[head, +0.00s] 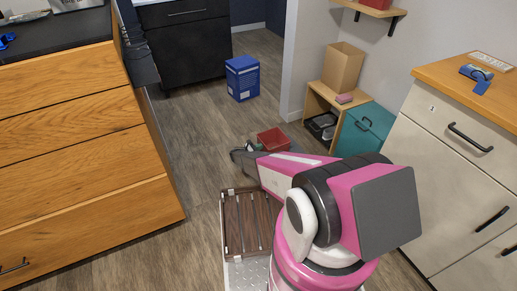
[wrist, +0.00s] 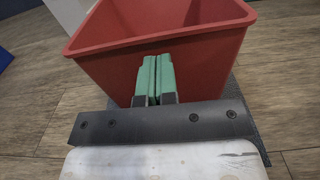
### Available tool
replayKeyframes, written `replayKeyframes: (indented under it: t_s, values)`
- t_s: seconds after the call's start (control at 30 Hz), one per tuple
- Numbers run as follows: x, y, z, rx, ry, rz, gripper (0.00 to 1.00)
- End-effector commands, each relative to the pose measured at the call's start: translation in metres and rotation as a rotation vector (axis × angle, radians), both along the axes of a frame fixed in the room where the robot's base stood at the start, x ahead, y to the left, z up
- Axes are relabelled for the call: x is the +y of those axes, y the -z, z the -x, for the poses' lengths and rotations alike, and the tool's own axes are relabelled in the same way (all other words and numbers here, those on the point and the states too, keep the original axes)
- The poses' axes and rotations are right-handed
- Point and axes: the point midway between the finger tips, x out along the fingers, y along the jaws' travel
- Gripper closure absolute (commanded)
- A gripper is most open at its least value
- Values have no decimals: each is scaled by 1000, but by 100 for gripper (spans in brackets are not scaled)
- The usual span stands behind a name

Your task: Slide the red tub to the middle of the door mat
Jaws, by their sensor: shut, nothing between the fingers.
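The red tub (head: 273,139) is open-topped and stands upright on the floor area beyond my arm. In the wrist view the red tub (wrist: 205,65) fills the upper middle, its near wall facing me. My gripper (wrist: 155,78) is shut and empty, its green fingertips together in front of that near wall. I cannot tell whether they touch it. A dark grey flat edge, likely the door mat (wrist: 243,112), shows beside and below the tub at right. The gripper body and tub hide most of it, so how the tub sits on it is unclear.
A blue box (head: 242,78) stands on the wood floor behind the tub. Wooden drawers (head: 75,130) line the left and pale drawers (head: 455,165) the right. Floor left of the tub is clear.

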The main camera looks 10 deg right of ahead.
Motion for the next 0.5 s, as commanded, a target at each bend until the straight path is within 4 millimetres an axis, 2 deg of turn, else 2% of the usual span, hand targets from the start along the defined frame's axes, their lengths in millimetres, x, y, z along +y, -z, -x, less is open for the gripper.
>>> replayKeyframes:
  t_s: [0.2, 0.5]
  values:
    - [-29, 0, -9, -1, 3, 0, 100]
    - [-30, 0, -10, -1, 1, 0, 100]
